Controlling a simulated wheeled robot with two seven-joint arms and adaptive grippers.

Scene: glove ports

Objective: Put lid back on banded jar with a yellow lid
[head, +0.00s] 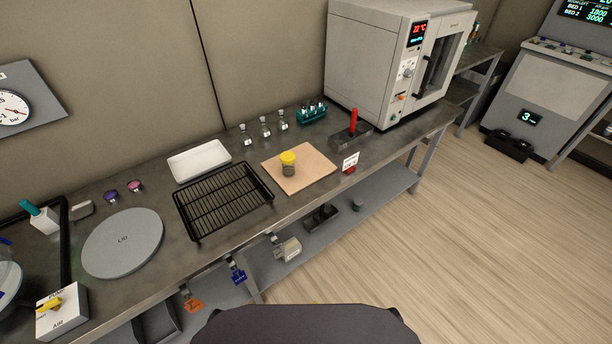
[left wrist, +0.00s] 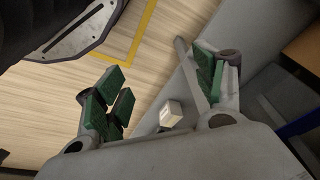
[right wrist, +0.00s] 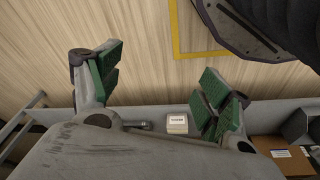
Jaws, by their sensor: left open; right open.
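The jar (head: 288,169) stands upright on a tan board on the bench in the head view. A yellow lid (head: 288,157) shows at its top; I cannot tell how firmly it sits. Bands on the jar are too small to make out. My left gripper (left wrist: 160,84) is open and empty in the left wrist view, over the floor and lower shelf. My right gripper (right wrist: 161,80) is open and empty in the right wrist view. Neither gripper shows in the head view, and both are away from the jar.
The tan board (head: 316,167) lies between a black wire rack (head: 222,200) and a red-handled block (head: 352,130). A white tray (head: 199,160), small bottles (head: 265,127), a grey disc (head: 122,243) and purple (head: 111,196) and pink (head: 135,186) round pieces share the bench. An oven (head: 390,60) stands at the far end.

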